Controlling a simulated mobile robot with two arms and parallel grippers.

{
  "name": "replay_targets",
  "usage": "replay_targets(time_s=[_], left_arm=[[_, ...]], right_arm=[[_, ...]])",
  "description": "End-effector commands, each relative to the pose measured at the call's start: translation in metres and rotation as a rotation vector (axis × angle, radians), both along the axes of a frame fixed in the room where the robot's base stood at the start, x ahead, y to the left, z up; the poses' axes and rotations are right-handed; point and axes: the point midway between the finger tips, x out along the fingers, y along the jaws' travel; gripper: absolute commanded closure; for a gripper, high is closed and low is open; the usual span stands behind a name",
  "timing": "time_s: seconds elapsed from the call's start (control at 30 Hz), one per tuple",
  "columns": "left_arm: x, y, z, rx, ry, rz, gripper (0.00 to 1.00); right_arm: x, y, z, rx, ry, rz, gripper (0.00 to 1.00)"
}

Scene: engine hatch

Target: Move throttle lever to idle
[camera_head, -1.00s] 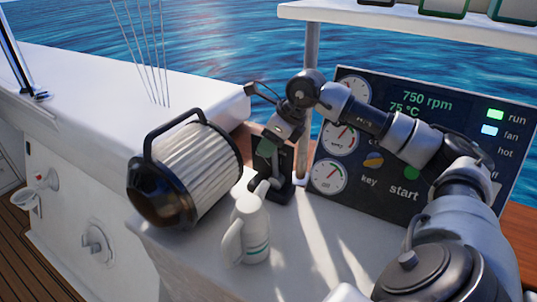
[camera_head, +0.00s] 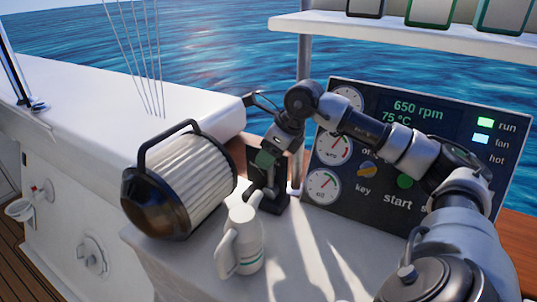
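The throttle lever stands in a dark housing (camera_head: 276,203) on the white counter, left of the instrument panel (camera_head: 335,185). The panel reads 650 rpm and 75 °C, with the run and fan lights lit. My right arm reaches across the panel from the right. My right gripper (camera_head: 264,162) points down at the lever, just above the housing. The gripper and arm largely hide the lever, and I cannot tell whether the fingers are closed on it. My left gripper is not in view.
A white jug with green stripes (camera_head: 247,248) stands on the counter close in front of the lever housing. A large black-framed pleated filter (camera_head: 178,186) lies to the left. A white shelf (camera_head: 400,36) hangs above the panel. The counter's front middle is clear.

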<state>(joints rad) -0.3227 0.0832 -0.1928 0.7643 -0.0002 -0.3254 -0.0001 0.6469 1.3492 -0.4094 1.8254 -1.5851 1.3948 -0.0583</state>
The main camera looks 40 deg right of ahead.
Motion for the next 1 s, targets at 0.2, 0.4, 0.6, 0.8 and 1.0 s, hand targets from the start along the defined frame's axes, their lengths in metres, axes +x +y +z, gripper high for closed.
replay_targets(time_s=[0.2, 0.4, 0.6, 0.8, 1.0], left_arm=[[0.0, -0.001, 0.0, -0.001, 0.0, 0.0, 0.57], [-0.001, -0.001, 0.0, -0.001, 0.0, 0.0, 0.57], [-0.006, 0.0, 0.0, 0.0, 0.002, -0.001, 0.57], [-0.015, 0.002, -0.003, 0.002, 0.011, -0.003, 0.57], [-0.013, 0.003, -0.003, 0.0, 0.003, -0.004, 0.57]], right_arm=[[-0.003, -0.003, 0.008, -0.002, -0.003, -0.001, 0.55], [-0.018, -0.012, 0.042, -0.004, -0.005, -0.002, 0.55], [-0.034, -0.021, 0.076, -0.002, -0.004, -0.002, 0.55], [-0.042, -0.026, 0.094, 0.0, -0.002, -0.001, 0.55], [-0.043, -0.027, 0.097, 0.0, -0.001, -0.001, 0.55]])
